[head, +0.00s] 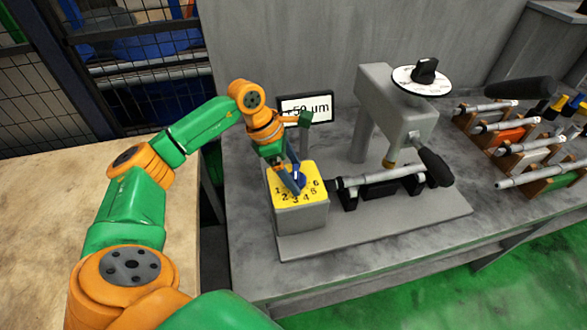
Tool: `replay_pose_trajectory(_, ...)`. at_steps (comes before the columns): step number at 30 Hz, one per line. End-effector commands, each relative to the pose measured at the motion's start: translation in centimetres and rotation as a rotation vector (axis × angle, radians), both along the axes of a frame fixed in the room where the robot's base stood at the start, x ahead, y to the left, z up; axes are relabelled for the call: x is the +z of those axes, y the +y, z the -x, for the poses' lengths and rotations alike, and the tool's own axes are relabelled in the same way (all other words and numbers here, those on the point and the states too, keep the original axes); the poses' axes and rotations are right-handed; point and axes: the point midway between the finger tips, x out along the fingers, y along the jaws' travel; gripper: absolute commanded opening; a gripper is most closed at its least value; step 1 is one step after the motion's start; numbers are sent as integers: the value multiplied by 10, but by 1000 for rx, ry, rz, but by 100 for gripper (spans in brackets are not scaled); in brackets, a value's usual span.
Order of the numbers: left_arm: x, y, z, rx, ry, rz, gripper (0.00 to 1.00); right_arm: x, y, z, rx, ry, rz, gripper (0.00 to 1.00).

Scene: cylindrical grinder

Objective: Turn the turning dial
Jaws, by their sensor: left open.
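A yellow dial face (281,183) with the numbers 1 to 6 sits on top of a grey box at the left of the machine. A small blue knob (298,179) stands at its middle. My left gripper (296,180) points down over this knob, with its open fingers close around or beside it. I cannot tell whether they touch it. The fingers and wrist hide part of the dial face. A second dial, a black knob (425,71) on a white marked disc (407,84), is on top of the grey machine head. My right gripper is not seen.
A small display (317,106) reading about 50 µm stands behind my left wrist, partly hidden. A shaft (382,176) lies in black supports on the base plate. Racks with several metal shafts (515,125) stand at the right. A bare tabletop (60,220) is at the left.

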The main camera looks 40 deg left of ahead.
Motion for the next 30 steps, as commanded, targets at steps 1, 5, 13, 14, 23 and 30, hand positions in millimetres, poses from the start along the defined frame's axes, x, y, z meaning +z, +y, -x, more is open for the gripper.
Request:
replay_pose_trajectory(1, 0, 0, 0, 0, 0, 0, 90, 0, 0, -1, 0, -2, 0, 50)
replay_pose_trajectory(5, 0, 0, 0, 0, 0, 0, 63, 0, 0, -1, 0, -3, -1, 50)
replay_pose_trajectory(13, 0, 0, 0, 1, 0, 0, 7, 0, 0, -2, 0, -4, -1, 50)
replay_pose_trajectory(14, 0, 0, 0, 2, 0, 0, 7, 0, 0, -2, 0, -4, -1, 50)
replay_pose_trajectory(23, -1, 0, 1, 107, -1, -1, 7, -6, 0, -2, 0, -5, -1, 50)
replay_pose_trajectory(30, -1, -1, 2, 273, -1, -2, 7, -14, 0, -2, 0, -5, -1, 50)
